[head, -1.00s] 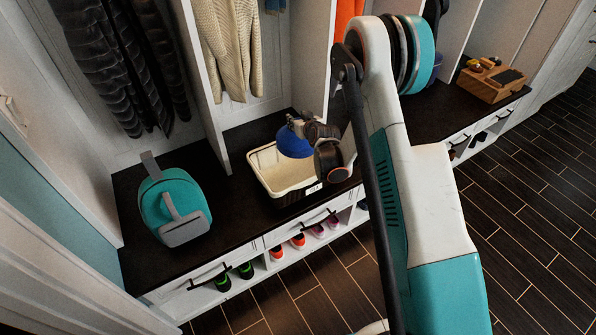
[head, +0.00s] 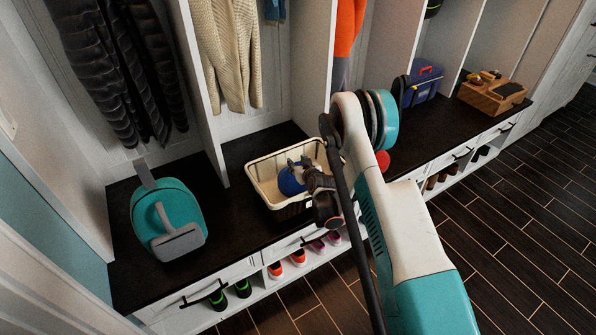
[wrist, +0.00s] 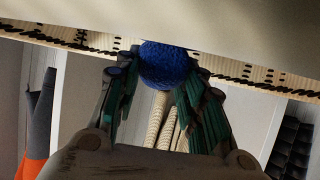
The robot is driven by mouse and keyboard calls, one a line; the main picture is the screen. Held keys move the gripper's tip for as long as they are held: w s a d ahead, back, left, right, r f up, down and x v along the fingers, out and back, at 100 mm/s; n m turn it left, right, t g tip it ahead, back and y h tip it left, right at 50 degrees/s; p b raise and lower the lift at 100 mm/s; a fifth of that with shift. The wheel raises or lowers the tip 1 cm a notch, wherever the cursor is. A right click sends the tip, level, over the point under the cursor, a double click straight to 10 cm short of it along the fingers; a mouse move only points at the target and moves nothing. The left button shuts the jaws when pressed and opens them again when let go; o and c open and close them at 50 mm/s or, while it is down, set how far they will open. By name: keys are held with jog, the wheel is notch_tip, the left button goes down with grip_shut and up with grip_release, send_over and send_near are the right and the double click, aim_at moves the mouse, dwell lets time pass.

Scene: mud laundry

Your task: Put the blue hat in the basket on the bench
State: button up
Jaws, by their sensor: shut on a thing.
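The blue hat (head: 291,180) is inside the opening of the cream basket (head: 262,194), which stands on the dark bench top (head: 236,225). My gripper (head: 303,172) reaches into the basket from its right side and is shut on the hat. In the wrist view the blue hat (wrist: 165,66) sits between my two fingers (wrist: 163,88), with the basket's cream rim (wrist: 255,88) across the top. Whether the hat touches the basket floor is hidden.
A teal and grey backpack-like bag (head: 168,220) stands on the bench at left. A wooden box (head: 493,93) and a blue toolbox (head: 424,85) are at the right. Coats and a cream sweater (head: 228,50) hang above. Several shoes (head: 298,258) sit below the bench.

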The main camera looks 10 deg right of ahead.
jog(key=shift+f, duration=1.2)
jog(key=shift+f, duration=0.1)
jog(key=o, duration=1.3)
jog(key=shift+o, duration=0.2)
